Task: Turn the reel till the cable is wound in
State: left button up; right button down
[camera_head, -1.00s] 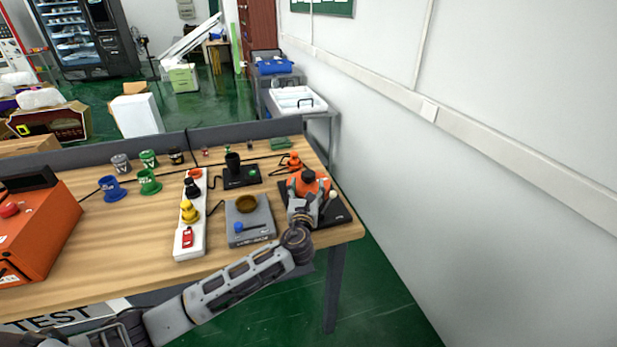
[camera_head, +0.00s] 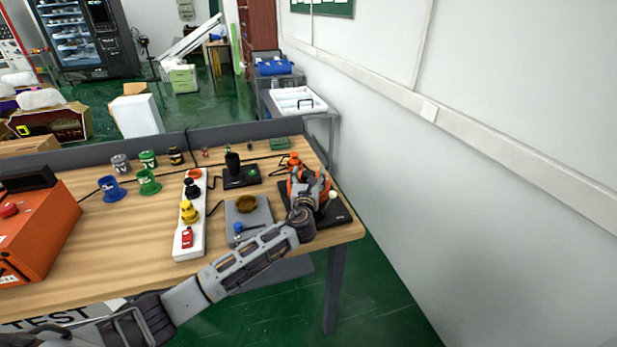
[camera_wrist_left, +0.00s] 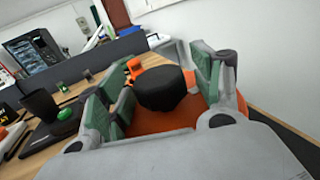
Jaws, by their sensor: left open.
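The orange reel (camera_head: 328,214) stands on a black base (camera_head: 340,217) at the right end of the table. In the left wrist view the reel's orange face (camera_wrist_left: 160,122) has a round black knob (camera_wrist_left: 163,88) on top. My left gripper (camera_head: 312,183) is over the reel. Its green-padded fingers are open, one on each side of the knob; contact is unclear. A small white knob (camera_head: 333,194) shows at the reel's side. An orange plug (camera_head: 294,160) lies behind the reel, near a dark cable partly hidden by my gripper. My right gripper is out of view.
A grey box with a brown bowl-like top (camera_head: 246,204) and a white power strip (camera_head: 190,222) stand left of the reel. A black cup stand (camera_head: 240,175) is behind them. The wall is to the right of the table.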

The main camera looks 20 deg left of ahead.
pick_arm(q)
jog(key=c, duration=1.4)
jog(key=shift+c, duration=0.2)
jog(key=shift+a, duration=0.1)
